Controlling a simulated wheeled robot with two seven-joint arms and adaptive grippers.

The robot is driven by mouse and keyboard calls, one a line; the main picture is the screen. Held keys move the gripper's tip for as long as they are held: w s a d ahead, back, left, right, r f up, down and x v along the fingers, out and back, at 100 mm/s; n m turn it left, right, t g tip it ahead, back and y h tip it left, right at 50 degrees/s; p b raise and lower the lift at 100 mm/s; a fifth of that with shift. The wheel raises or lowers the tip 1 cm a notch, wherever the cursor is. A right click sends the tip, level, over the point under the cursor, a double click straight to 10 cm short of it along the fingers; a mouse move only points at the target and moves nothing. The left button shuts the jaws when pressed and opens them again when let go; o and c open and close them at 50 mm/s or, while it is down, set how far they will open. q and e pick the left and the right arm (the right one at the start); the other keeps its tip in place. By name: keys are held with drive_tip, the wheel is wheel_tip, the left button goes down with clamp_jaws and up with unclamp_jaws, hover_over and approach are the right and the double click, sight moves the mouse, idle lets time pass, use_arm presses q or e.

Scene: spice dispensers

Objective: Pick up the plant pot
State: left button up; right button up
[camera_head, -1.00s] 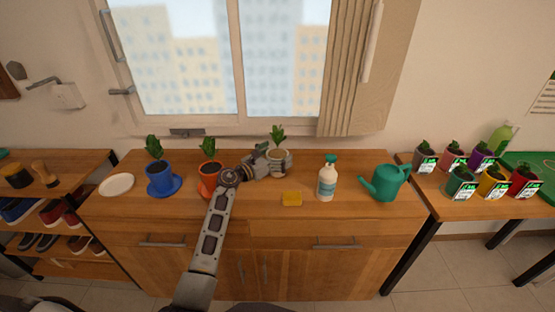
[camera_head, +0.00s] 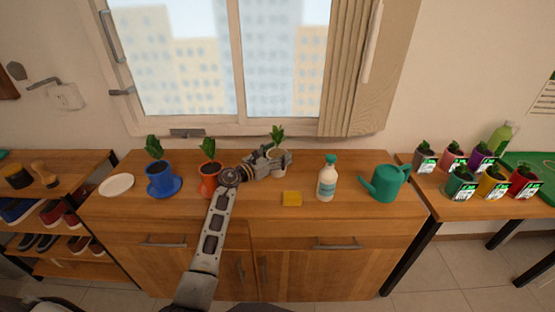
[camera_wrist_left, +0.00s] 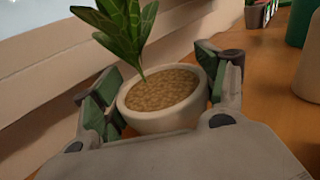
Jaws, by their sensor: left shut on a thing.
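The white plant pot (camera_head: 277,153) with a green leafy plant stands at the back of the wooden cabinet top, below the window. My left gripper (camera_head: 277,160) is around it, shut on its sides, and hides much of the pot in the head view. In the left wrist view the pot (camera_wrist_left: 160,120) sits between the two green-padded fingers, filled with brown soil, its plant upright. I cannot tell whether its base touches the cabinet top. My right gripper is not in view.
A red pot (camera_head: 209,187) and a blue pot (camera_head: 160,183) stand left of the gripper, by a white saucer (camera_head: 116,185). The cabinet front edge is mostly clear.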

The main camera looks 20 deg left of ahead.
sight(278, 130)
use_arm(q)
drive_tip(key=shift+c, duration=1.1)
drive_tip(key=shift+r, duration=0.1)
drive_tip(key=shift+r, duration=0.4)
drive_tip(key=shift+r+p, duration=0.35)
drive_tip(key=shift+r, duration=0.35)
wheel_tip(278, 130, up, 6)
drive_tip(key=shift+r+p, duration=0.2)
drive_tip(key=shift+p, duration=0.6)
drive_tip(key=shift+r, duration=0.7)
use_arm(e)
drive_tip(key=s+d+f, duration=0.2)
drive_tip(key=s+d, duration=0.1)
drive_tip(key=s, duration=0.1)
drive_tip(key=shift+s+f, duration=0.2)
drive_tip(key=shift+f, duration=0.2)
